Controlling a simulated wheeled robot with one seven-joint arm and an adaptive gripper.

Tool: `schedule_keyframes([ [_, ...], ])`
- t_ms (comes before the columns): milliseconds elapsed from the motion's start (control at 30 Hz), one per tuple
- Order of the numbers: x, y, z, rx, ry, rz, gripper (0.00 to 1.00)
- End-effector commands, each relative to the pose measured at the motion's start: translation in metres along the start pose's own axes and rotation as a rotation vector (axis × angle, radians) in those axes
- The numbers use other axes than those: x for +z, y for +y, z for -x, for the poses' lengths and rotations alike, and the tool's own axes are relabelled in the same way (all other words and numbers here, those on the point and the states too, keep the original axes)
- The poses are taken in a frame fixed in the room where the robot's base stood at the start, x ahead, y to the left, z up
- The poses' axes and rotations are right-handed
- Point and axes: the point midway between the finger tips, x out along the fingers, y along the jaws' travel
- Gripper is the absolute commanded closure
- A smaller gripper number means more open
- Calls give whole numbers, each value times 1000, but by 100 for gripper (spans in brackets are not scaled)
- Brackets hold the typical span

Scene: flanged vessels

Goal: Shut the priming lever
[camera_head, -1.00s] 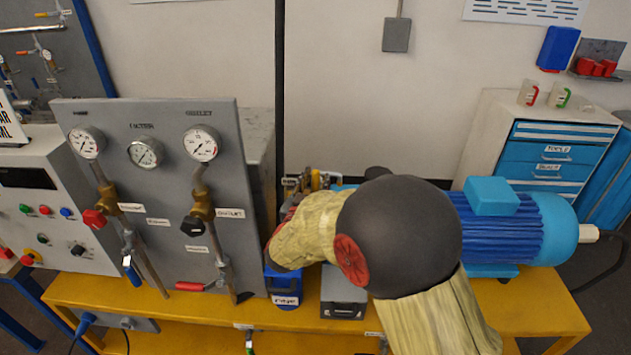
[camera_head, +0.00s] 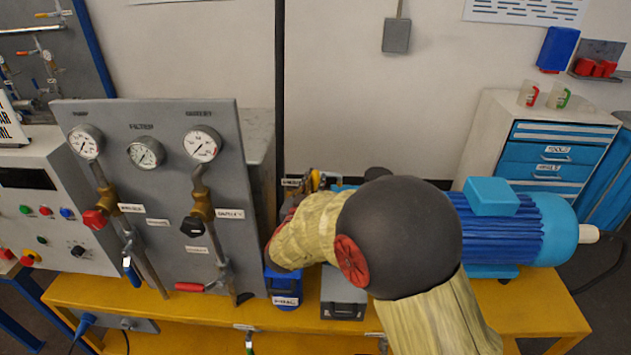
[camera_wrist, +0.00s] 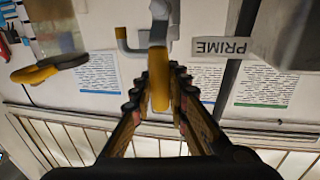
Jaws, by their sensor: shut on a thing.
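The priming lever (camera_wrist: 159,72) shows in the wrist view as a yellow-gripped handle on a grey metal stem, beside an upside-down PRIME label (camera_wrist: 221,47). My gripper (camera_wrist: 160,95) is shut on the yellow handle, with its dark ribbed fingers on both sides of it. In the head view, my arm hides the gripper and most of the lever area. A small yellow and dark part shows just above my wrist there, too small to name surely.
Another yellow handle (camera_wrist: 45,70) lies left in the wrist view. The gauge panel (camera_head: 120,200) stands left of my arm, and a blue motor (camera_head: 500,230) lies right. A blue box (camera_head: 284,288) and a grey box (camera_head: 342,295) sit on the yellow bench (camera_head: 190,318).

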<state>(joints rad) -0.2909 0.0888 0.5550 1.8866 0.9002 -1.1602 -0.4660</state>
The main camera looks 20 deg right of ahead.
Motion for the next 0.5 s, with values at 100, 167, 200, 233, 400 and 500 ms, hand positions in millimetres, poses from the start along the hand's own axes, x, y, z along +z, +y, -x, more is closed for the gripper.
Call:
schedule_keyframes([
  [100,0,0,0,0,0,0,100],
  [167,0,0,0,0,0,0,100],
  [200,0,0,0,0,0,0,100],
  [233,0,0,0,0,0,1,100],
  [400,0,-2,0,0,3,21,100],
  [500,0,-4,1,-1,8,51,100],
])
